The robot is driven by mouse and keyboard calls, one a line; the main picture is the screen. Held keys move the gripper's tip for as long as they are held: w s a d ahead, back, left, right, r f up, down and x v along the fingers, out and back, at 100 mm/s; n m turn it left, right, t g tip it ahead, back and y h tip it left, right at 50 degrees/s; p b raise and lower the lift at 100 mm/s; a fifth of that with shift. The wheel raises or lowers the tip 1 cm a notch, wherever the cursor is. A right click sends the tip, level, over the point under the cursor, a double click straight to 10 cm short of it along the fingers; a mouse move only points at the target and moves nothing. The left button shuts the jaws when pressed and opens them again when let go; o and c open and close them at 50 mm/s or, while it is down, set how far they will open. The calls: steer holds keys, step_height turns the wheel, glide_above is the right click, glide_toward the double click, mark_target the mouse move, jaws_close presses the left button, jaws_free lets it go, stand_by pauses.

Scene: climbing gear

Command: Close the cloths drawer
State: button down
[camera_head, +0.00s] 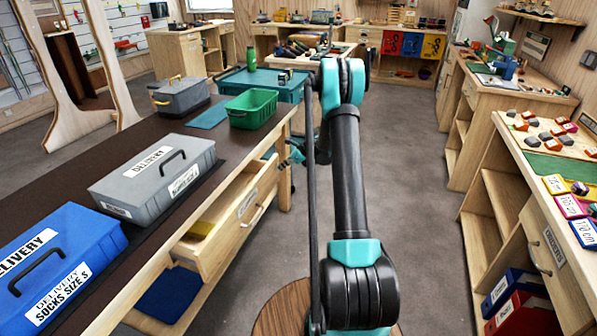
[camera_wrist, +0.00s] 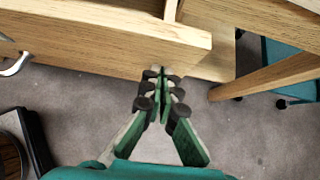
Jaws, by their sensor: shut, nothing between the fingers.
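The pulled-out wooden drawer (camera_head: 222,222) sits under the long dark-topped table at the left in the head view. Its front carries a white label, too small to read surely, and a metal handle (camera_head: 253,217). Something yellow (camera_head: 201,229) lies inside. In the wrist view the drawer's front (camera_wrist: 110,42) crosses the upper left, with the handle (camera_wrist: 16,64) at the left edge. My gripper (camera_wrist: 158,72) is shut and empty, its fingertips close to the right end of the drawer front; I cannot tell if they touch. In the head view my gripper (camera_head: 290,160) is small and partly hidden.
The table (camera_head: 150,225) holds a blue delivery box (camera_head: 62,268), grey boxes (camera_head: 150,180) and a green bin (camera_head: 251,108). A teal cart (camera_head: 262,84) stands beyond its far end. Workbenches line the right side. The grey floor between is clear.

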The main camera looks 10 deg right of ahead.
mark_target(254, 160)
steer(key=w+a, duration=0.2)
steer(key=a, duration=0.1)
steer(key=w+a, duration=0.2)
steer(key=a, duration=0.2)
steer(key=w+a, duration=0.3)
steer(key=shift+a, duration=0.35)
steer(key=shift+w+a+r, duration=0.1)
steer(key=shift+w+a, duration=0.15)
steer(key=shift+a, duration=0.1)
